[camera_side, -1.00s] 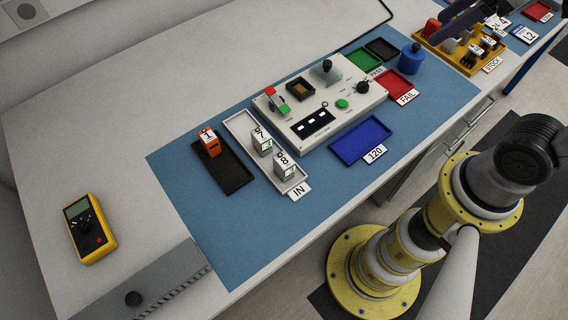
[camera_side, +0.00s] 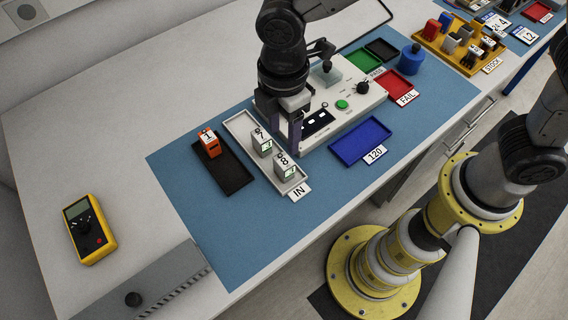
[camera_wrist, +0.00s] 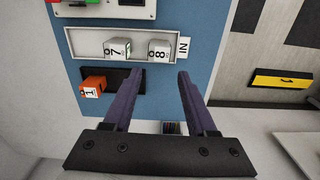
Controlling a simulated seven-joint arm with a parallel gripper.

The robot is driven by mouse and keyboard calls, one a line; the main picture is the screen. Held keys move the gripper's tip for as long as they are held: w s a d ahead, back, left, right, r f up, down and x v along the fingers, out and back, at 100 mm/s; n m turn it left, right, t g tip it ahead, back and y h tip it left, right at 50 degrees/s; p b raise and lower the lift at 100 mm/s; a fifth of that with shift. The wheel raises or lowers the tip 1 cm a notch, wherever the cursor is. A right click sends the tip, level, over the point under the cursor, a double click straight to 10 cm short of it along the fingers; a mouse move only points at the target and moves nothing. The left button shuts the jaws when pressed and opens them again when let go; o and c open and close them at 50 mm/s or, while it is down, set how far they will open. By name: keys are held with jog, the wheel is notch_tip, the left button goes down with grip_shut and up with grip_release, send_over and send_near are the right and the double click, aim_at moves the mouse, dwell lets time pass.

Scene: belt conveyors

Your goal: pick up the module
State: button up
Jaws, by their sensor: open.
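Two grey modules stand in the white IN tray (camera_side: 239,124): module 7 (camera_side: 262,147) and module 8 (camera_side: 285,172). In the wrist view module 7 (camera_wrist: 117,48) and module 8 (camera_wrist: 160,49) lie beyond the fingertips. An orange module 1 (camera_side: 209,147) stands in the black tray (camera_side: 232,174) to their left; it also shows in the wrist view (camera_wrist: 92,87). My gripper (camera_side: 284,133) is open and empty, above the IN tray's right side and the test panel's near-left edge. Its fingers hide part of the panel.
The white test panel (camera_side: 352,112) has a lever, knob and buttons. A blue tray (camera_side: 345,148) labelled 120 lies right of the IN tray. Green, red and black trays and a blue cylinder (camera_side: 411,60) are farther right. A yellow meter (camera_side: 90,230) lies left.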

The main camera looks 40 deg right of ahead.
aim_at(284, 160)
notch_tip(284, 160, down, 13)
jog(key=shift+w+d+r, duration=0.1)
dwell(0.5)
jog(key=shift+c, duration=0.3)
grip_shut()
